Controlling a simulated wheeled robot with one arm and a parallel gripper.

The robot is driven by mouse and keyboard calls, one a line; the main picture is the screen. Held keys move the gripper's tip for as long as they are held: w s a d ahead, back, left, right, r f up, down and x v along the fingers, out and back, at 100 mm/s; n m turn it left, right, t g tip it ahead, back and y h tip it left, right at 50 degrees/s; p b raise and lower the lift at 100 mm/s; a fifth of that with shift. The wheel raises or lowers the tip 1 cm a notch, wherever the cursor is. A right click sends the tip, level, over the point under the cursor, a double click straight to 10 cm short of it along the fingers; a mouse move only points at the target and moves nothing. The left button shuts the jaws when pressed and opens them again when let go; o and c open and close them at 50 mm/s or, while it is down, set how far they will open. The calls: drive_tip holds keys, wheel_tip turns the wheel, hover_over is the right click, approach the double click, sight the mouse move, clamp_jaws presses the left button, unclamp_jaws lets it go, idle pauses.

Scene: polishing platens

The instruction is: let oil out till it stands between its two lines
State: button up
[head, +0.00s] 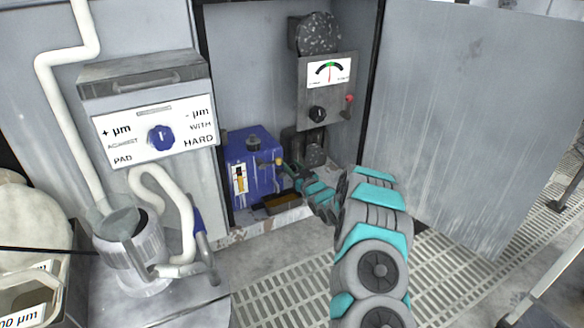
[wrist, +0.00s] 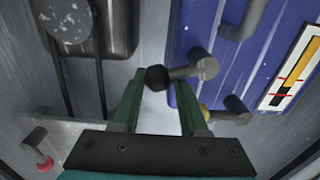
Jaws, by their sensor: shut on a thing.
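The blue oil tank (head: 262,150) stands low in the open cabinet. Its sight gauge (head: 239,179) is on the front and also shows in the wrist view (wrist: 291,73). There it has two red lines and a yellow column with a dark part. The yellow's edge looks close to the lines, but I cannot tell exactly where. My gripper (wrist: 157,83) is shut on a black-knobbed lever (wrist: 185,72) at the tank's side, the knob between the fingertips. A yellow-knobbed lever (wrist: 228,113) is close beside the right finger. In the head view my gripper (head: 287,169) is small and partly hidden.
A panel with a dial (head: 330,71), a black knob (head: 317,114) and a red-tipped lever (head: 349,100) is above my gripper. A dark tray (head: 283,204) lies below the tank. The cabinet door (head: 460,120) stands open at right. A metal canister (head: 130,250) with hoses is at left.

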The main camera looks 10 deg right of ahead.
drive_tip(key=shift+f, duration=0.15)
clamp_jaws()
drive_tip(key=shift+a, duration=0.1)
drive_tip(key=m, duration=0.1)
drive_tip(key=f+m+p, duration=0.1)
drive_tip(key=shift+d+m, duration=0.2)
drive_tip(key=shift+m, duration=0.1)
drive_tip(key=shift+f+m+p, duration=0.55)
drive_tip(key=shift+f+m, duration=0.1)
drive_tip(key=shift+m, duration=0.35)
drive_tip(key=shift+f, duration=0.1)
drive_tip(key=shift+a, duration=0.1)
drive_tip(key=o, duration=0.9)
unclamp_jaws()
